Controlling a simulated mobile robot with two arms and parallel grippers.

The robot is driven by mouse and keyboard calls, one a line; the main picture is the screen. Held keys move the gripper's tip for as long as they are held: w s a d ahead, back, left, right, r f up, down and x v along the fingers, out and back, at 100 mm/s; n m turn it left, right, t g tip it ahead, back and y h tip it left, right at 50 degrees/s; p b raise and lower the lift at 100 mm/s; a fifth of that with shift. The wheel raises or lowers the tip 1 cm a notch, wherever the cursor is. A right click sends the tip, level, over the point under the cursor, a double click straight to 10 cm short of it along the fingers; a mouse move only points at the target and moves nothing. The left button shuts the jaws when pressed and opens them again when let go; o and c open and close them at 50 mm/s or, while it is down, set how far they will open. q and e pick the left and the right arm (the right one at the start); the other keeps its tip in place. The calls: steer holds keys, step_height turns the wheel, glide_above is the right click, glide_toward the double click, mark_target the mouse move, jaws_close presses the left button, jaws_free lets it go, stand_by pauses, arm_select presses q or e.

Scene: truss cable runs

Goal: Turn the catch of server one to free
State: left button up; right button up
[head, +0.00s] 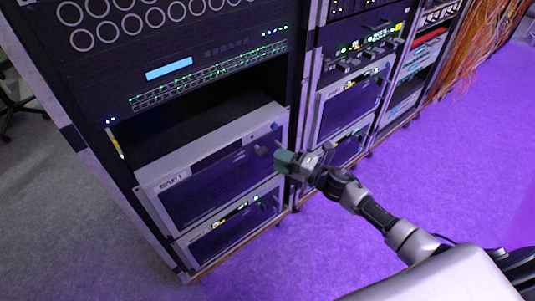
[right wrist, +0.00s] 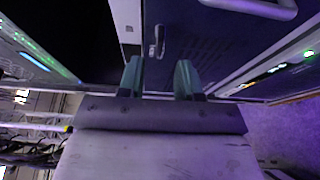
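Server one, a grey-framed unit with a dark front (head: 215,185) and a label that seems to end in 1, sits in the left rack. My right gripper (head: 284,160) is at the right end of its front. In the right wrist view, its two teal fingers (right wrist: 158,80) are apart with nothing between them. A small pale catch (right wrist: 157,42) shows just beyond the fingertips, roughly in line with the gap, apparently untouched. In the head view I cannot make out the catch clearly near the fingers. My left gripper is not in view.
A dark empty bay (head: 200,125) is above server one, and another unit (head: 235,225) with lit indicators is below. A second rack (head: 350,95) stands to the right. Orange cables (head: 485,45) hang at the far right. The purple-lit floor (head: 440,160) is clear.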

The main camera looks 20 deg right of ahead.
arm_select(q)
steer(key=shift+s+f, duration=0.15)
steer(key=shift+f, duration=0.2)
arm_select(e)
steer(key=v, duration=0.5)
